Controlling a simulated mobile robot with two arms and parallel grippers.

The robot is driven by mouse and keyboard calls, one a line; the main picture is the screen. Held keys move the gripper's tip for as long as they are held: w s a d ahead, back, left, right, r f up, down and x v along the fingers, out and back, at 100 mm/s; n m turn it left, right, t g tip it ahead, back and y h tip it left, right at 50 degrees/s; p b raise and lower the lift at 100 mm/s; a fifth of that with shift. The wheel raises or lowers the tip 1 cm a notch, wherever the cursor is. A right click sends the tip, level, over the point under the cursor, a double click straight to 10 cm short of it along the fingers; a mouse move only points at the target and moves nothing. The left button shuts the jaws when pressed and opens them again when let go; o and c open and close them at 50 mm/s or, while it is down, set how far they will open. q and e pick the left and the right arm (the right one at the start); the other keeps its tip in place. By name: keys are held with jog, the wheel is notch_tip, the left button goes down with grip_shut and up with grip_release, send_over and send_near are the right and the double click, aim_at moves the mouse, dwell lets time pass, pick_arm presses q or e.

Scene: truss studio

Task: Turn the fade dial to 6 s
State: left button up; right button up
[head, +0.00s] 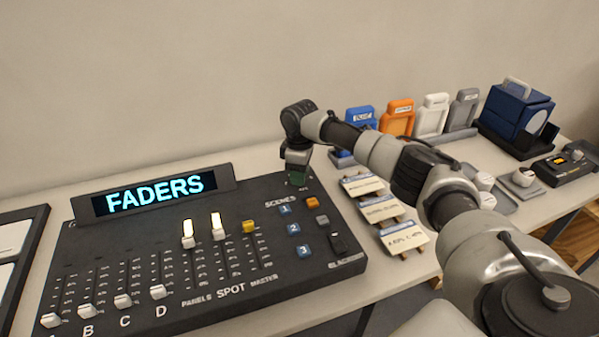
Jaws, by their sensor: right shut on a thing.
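The black lighting console (205,265) lies on the table with a lit display (160,194) reading "FADERS". My right gripper (298,178) points down at the console's far right corner, above the orange button (312,203) and beside the "SCENES" lettering. It is shut on what appears to be the fade dial, which the gripper hides. The dial's pointer and scale cannot be read. My left gripper is not in view.
Blue scene buttons (293,229) and a black blackout switch (338,243) sit close below the gripper. Label cards (380,210) stand right of the console. Coloured holders (398,117) and a dark blue lamp box (518,115) stand behind my right arm.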

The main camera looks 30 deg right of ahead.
jog(key=shift+r+m+p, duration=0.15)
jog(key=shift+m+p, duration=0.15)
jog(key=shift+p, duration=0.2)
jog(key=m+p, duration=0.6)
jog(key=p, duration=0.2)
jog(key=shift+s+a+r, duration=0.1)
jog(key=m+p, duration=0.3)
jog(key=m, duration=0.1)
jog(key=m+p, duration=0.2)
jog(key=m, duration=0.1)
jog(key=shift+m, duration=0.3)
jog(key=m+p, duration=0.2)
jog(key=shift+m, duration=0.4)
jog(key=m+p, duration=0.1)
jog(key=m, duration=0.2)
jog(key=shift+t, duration=0.3)
jog(key=shift+m+p, duration=0.5)
jog(key=shift+m, duration=1.4)
jog(key=shift+w, duration=0.2)
